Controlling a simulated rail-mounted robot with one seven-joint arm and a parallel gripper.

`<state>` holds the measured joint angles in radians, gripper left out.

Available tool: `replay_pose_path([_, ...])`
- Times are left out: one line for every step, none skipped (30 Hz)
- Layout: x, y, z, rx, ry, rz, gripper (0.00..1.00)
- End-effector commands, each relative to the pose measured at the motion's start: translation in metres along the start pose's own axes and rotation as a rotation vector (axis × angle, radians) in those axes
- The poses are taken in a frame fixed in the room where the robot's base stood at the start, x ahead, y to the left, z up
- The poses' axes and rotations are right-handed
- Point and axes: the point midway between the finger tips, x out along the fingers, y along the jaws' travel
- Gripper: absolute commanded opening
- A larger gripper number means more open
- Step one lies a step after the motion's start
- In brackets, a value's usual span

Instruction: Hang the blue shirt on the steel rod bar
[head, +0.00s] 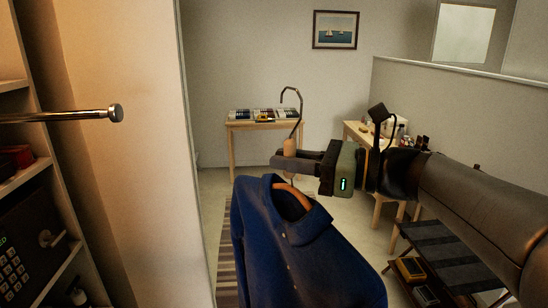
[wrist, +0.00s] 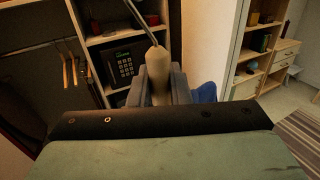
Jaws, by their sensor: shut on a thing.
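The blue shirt (head: 290,245) hangs on a wooden hanger (head: 291,193) in the lower middle of the head view. My gripper (head: 284,160) is shut on the hanger's tan neck, with the dark metal hook (head: 291,92) rising above the fingers, open to the left. In the wrist view the neck (wrist: 160,75) stands between my fingers and a bit of blue shirt (wrist: 206,93) shows at right. The steel rod bar (head: 60,116) juts in from the left edge of the head view and ends in a round knob. The shirt is apart from it, to the right.
A shelf unit with a dark keypad safe (head: 35,245) stands below the rod at left. A wall panel edge (head: 185,150) lies between rod and shirt. Behind are a small table (head: 232,126) with books and a low rack (head: 440,250). Wooden hangers (wrist: 68,72) show in the wrist view.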

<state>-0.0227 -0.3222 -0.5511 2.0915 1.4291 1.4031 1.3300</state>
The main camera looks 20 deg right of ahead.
Motion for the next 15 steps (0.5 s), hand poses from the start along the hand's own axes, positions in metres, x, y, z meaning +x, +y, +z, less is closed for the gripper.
replay_pose_path([0.004,0.002,0.001,-0.001,-0.002,0.003,0.00])
replay_pose_path([0.006,0.003,0.001,-0.001,-0.002,0.003,0.00])
replay_pose_path([0.009,0.004,0.001,-0.002,-0.001,0.003,0.00])
replay_pose_path([0.011,0.005,0.001,-0.002,-0.001,0.002,0.00])
replay_pose_path([0.013,0.006,0.001,-0.002,-0.001,0.003,0.00])
replay_pose_path([0.017,0.007,0.001,-0.002,-0.001,0.003,0.00])
replay_pose_path([0.019,0.008,0.001,-0.002,-0.001,0.003,0.00])
replay_pose_path([0.021,0.009,0.001,-0.002,-0.001,0.003,0.00])
replay_pose_path([0.024,0.010,0.001,-0.002,-0.001,0.003,0.00])
replay_pose_path([0.026,0.011,0.001,-0.001,-0.002,0.003,0.00])
replay_pose_path([0.029,0.012,0.001,-0.001,-0.002,0.003,0.00])
replay_pose_path([0.032,0.013,0.001,-0.001,-0.001,0.003,0.00])
replay_pose_path([0.034,0.014,0.001,-0.001,-0.001,0.003,0.00])
replay_pose_path([0.036,0.015,0.001,-0.001,-0.001,0.003,0.00])
replay_pose_path([0.039,0.016,0.001,-0.001,-0.001,0.003,0.00])
